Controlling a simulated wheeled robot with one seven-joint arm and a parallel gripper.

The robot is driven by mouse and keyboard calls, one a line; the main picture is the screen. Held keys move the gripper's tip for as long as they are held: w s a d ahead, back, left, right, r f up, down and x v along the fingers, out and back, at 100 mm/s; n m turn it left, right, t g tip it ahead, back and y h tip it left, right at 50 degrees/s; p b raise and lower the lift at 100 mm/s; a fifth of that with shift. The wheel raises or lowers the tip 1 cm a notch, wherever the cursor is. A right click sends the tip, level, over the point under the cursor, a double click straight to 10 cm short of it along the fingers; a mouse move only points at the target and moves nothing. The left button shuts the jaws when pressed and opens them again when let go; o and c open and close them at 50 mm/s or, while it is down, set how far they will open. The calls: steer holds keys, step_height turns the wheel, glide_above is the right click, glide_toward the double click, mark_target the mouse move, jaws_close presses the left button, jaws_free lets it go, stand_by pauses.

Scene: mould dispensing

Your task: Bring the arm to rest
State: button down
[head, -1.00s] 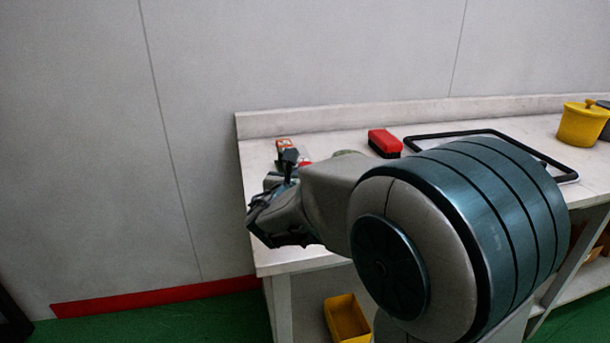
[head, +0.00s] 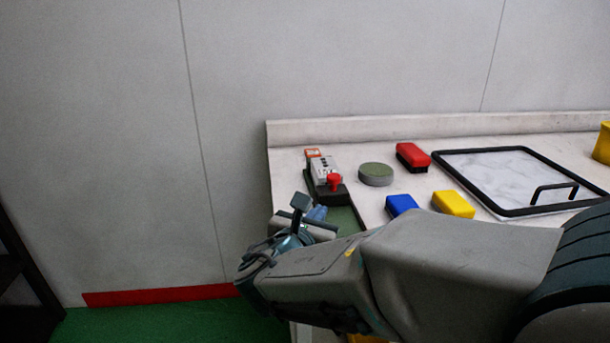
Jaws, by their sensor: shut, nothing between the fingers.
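My arm reaches in from the lower right of the head view and crosses in front of the table's near left part. My gripper (head: 302,205) is at the arm's far end, by the table's left edge, partly hidden behind my wrist. It is shut with nothing seen in it. Behind it on the white table (head: 290,160) stands a dark-based device with a white and orange body (head: 324,165) and a red knob (head: 334,181). The gripper appears apart from it.
A round green-topped disc (head: 376,173), a red block (head: 413,157), a blue block (head: 401,204) and a yellow block (head: 454,204) lie on the table. A black-framed tray (head: 490,165) is to the right, with a yellow pot (head: 603,145) at the edge. The wall is behind.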

steer(key=s+d+r+m+g+p, duration=0.2)
steer(key=s+d+m+g+p, duration=0.75)
steer(key=d+m, duration=0.5)
steer(key=s+a+r+m+g+y+p, duration=0.1)
steer(key=s+a+r+m+y+p, duration=0.1)
steer(key=m, duration=0.6)
steer(key=s+a+r+m+g+y+p, duration=0.1)
steer(key=s+a+m+y+p, duration=0.3)
steer(key=m, duration=0.4)
steer(key=shift+s+r+y+p, duration=0.4)
steer(key=shift+s+r+p, duration=0.2)
steer(key=shift+s+r, duration=0.35)
